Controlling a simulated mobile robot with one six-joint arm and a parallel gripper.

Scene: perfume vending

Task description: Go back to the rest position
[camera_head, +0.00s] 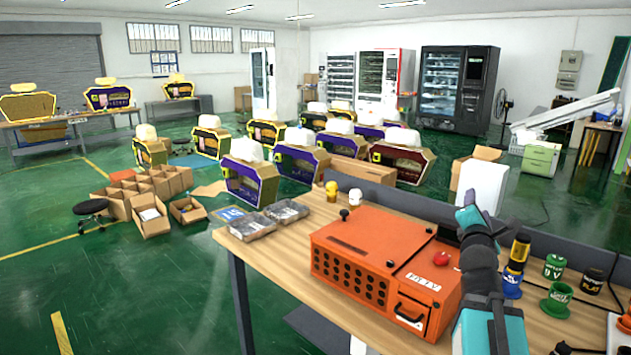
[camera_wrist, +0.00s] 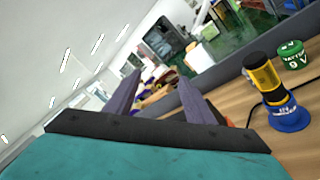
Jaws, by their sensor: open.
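My gripper (camera_wrist: 160,100) shows in the wrist view with its two dark fingers apart and nothing between them. In the head view my arm rises at the right of the workbench, beside the orange box, and the gripper (camera_head: 468,205) is at its top, above the bench. The orange box (camera_head: 370,250) sits on the wooden bench with a red button (camera_head: 441,259) and a small drawer front (camera_head: 411,312). A black and yellow cylinder on a blue base (camera_head: 517,255) stands right of my arm. It also shows in the wrist view (camera_wrist: 268,80).
The wooden bench (camera_head: 280,262) holds two grey trays (camera_head: 285,211) at its left end. Green cups (camera_head: 556,300) and a dark cup (camera_head: 593,281) stand at right. A low dark panel (camera_head: 400,204) runs along the back edge.

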